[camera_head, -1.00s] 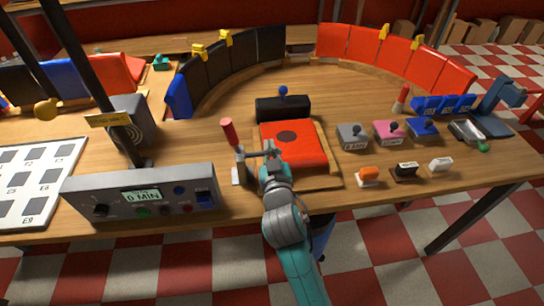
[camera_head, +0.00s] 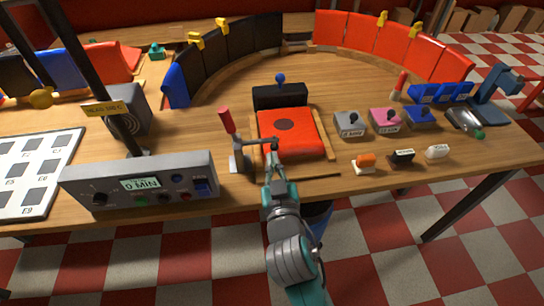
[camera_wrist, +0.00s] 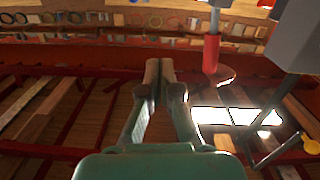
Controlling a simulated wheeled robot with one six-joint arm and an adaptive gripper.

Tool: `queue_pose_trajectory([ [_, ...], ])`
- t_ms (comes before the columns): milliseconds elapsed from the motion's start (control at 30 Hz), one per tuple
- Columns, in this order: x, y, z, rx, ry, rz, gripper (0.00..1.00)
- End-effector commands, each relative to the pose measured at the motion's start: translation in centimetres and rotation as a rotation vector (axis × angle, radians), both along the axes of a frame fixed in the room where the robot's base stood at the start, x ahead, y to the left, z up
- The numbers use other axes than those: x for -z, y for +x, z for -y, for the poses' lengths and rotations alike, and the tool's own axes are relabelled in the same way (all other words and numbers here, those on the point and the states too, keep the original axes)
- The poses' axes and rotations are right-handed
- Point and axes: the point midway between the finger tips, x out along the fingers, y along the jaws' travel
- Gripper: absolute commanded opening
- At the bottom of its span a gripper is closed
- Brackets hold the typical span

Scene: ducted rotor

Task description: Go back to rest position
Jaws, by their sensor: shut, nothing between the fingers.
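My gripper (camera_head: 271,152) is at the near edge of the red pad (camera_head: 292,130), beside the red-handled lever clamp (camera_head: 232,140), on the wooden table. From the head view I cannot tell whether it touches either. In the wrist view my gripper (camera_wrist: 159,66) has its two fingers together with nothing between them. A red handle (camera_wrist: 211,53) hangs close on the right in that view.
A grey control box (camera_head: 140,182) reading "0 MIN" stands at the front left. Small switch blocks and labelled pieces sit to the right of the pad. Curved black (camera_head: 213,60) and red (camera_head: 395,45) panels ring the back. The checkered floor in front is open.

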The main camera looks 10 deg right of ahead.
Motion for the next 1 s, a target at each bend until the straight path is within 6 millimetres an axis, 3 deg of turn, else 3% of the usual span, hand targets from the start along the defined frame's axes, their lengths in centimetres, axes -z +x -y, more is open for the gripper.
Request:
queue_pose_trajectory([
  [433, 0.1, 0.0, 0.0, -0.001, -0.001, -0.001, 0.00],
  [567, 1.3, -0.8, 0.5, -0.011, -0.009, -0.014, 0.00],
  [767, 5.9, -4.8, 2.3, -0.056, -0.035, -0.060, 0.00],
  [1000, 10.6, -11.2, 4.5, -0.106, -0.043, -0.112, 0.00],
])
